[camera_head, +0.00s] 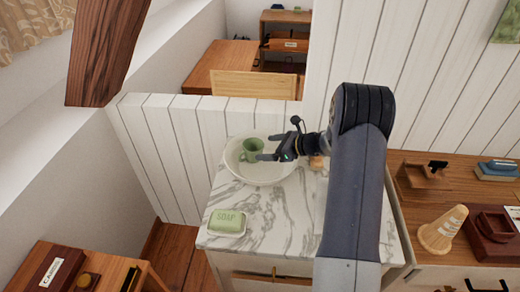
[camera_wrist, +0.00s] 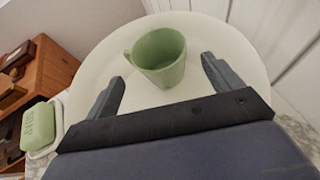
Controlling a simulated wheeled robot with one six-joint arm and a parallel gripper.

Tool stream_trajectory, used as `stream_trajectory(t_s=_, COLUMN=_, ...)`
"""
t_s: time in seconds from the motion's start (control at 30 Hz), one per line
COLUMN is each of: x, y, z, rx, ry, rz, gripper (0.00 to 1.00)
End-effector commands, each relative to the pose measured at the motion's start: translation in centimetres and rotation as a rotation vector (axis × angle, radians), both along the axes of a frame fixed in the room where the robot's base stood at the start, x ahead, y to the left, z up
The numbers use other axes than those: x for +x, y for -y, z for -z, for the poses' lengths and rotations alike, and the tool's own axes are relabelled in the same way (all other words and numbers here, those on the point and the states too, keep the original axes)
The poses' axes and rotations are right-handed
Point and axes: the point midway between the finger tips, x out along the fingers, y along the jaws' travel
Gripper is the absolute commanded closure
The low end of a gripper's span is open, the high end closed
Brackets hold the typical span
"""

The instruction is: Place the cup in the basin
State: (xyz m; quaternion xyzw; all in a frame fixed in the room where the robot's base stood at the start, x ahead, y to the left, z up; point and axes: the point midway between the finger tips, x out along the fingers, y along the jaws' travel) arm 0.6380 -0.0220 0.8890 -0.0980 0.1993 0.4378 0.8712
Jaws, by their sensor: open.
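A green cup (camera_head: 251,149) stands inside the round white basin (camera_head: 262,177) on a marble-topped stand. In the wrist view the cup (camera_wrist: 159,57) is upright, with its handle toward the left, and the basin (camera_wrist: 110,58) surrounds it. My gripper (camera_head: 263,149) reaches over the basin from the right. In the wrist view my gripper (camera_wrist: 164,72) is open, with its two fingers apart on either side below the cup.
A green soap bar (camera_head: 228,221) marked SOAP lies in a dish at the front left of the marble top (camera_head: 270,230). A white plank wall (camera_head: 165,140) stands behind and left. A wooden cabinet (camera_head: 405,210) with several objects is at right.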

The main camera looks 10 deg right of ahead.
Motion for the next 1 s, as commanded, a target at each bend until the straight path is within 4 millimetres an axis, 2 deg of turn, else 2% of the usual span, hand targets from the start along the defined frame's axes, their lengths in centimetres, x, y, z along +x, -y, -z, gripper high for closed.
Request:
stream_trajectory(t_s=0.03, x=-0.6, y=1.0, z=-0.5, rx=-0.001, ry=0.002, rz=0.005, gripper=0.13)
stream_trajectory(t_s=0.2, x=-2.5, y=3.4, z=-1.9, rx=-0.001, ry=0.001, rz=0.003, gripper=0.13)
stream_trajectory(t_s=0.4, x=-3.7, y=5.1, z=-3.0, rx=-0.001, ry=0.001, rz=0.002, gripper=0.13)
stream_trajectory(t_s=1.0, x=-4.0, y=5.3, z=-3.2, rx=0.0, ry=0.0, rz=-0.001, gripper=0.13)
